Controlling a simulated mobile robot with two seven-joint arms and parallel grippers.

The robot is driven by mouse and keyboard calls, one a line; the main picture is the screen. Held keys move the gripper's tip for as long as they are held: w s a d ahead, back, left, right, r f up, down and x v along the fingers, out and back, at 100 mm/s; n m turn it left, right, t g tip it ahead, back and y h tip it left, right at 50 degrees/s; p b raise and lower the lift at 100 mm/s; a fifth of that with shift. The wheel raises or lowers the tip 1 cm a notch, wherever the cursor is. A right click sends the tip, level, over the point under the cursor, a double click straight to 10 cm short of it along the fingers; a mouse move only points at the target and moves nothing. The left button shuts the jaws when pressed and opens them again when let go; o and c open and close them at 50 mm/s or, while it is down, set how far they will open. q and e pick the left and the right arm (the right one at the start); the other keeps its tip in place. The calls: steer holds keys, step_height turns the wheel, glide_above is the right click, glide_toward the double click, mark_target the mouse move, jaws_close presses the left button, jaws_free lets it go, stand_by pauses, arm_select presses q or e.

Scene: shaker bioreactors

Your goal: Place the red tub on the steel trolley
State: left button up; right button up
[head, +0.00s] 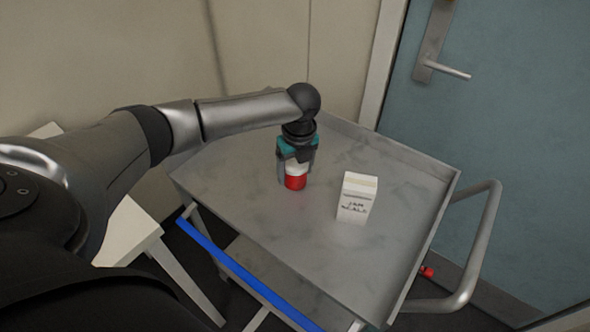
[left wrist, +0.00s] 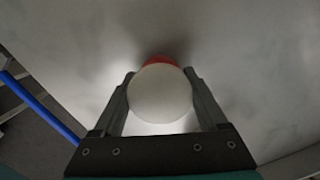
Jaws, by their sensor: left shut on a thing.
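The red tub (head: 296,182) has a white lid, which fills the space between the fingers in the left wrist view (left wrist: 160,94). My left gripper (head: 297,172) points down and is shut on the tub, with one finger on each side of it. The tub is upright over the top tray of the steel trolley (head: 265,232), left of its middle. I cannot tell for sure whether its base touches the tray. A sliver of the red body (left wrist: 158,61) shows past the lid in the left wrist view. My right gripper is not in view.
A white carton (head: 357,198) with writing stands on the trolley, right of the tub. The tray has raised edges and a handle (head: 482,255) at the right. A blue strip (head: 240,270) runs along the near left side. A door (head: 500,120) stands behind. The tray's front is clear.

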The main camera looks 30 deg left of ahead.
mark_target(298, 166)
arm_select(q)
steer(key=shift+f, duration=0.1)
steer(key=o, duration=1.4)
steer(key=r+p, duration=0.1)
steer(key=r, duration=0.3)
steer(key=d+r+p, duration=0.1)
steer(key=r, duration=0.3)
steer(key=r+p, duration=0.1)
steer(key=r, duration=0.3)
steer(key=shift+s+d+r, duration=0.1)
steer(key=shift+s+d, duration=0.05)
steer(key=shift+s, duration=0.2)
